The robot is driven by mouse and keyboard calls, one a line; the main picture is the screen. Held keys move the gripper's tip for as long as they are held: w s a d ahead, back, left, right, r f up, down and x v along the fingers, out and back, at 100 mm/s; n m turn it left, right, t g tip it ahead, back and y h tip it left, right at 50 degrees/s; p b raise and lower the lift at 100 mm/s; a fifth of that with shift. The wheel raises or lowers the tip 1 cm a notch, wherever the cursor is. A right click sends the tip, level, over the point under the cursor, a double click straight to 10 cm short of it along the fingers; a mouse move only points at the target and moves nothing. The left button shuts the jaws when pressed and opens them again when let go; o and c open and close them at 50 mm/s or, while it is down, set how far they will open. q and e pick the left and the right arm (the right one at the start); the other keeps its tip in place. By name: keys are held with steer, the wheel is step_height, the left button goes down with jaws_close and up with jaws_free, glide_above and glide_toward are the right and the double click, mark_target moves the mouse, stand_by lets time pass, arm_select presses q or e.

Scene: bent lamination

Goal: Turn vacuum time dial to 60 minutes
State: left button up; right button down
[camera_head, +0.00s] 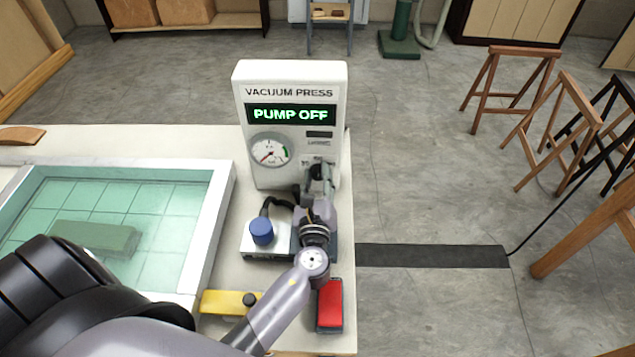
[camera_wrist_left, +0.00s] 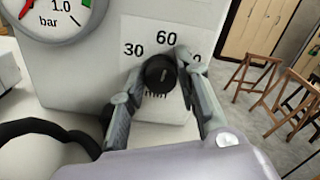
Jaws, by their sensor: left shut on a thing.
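The vacuum time dial (camera_wrist_left: 158,73) is a small black knob on the white vacuum press (camera_head: 291,72). In the left wrist view, the number 60 stands above it, 30 is at its upper left, and a number at the right is partly hidden by a finger. A faint light mark on the knob seems to slant to the upper right; its exact setting is hard to tell. My left gripper (camera_head: 316,180) is shut on the dial, one finger on each side. In the head view the gripper mostly hides the dial. My right gripper is not in view.
The press display (camera_head: 291,114) reads PUMP OFF. A round bar gauge (camera_head: 270,151) is left of the dial. A blue knob (camera_head: 261,231), a yellow bar (camera_head: 230,303) and a red block (camera_head: 330,304) lie near my arm. A framed glass-topped bed (camera_head: 222,200) fills the table's left.

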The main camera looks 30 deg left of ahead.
arm_select(q)
steer(key=shift+f+n+b, duration=0.1)
steer(key=shift+n+b, duration=0.2)
steer(key=shift+n, duration=0.2)
steer(key=o, duration=1.2)
steer(key=shift+c, duration=0.2)
steer(key=v, duration=1.2)
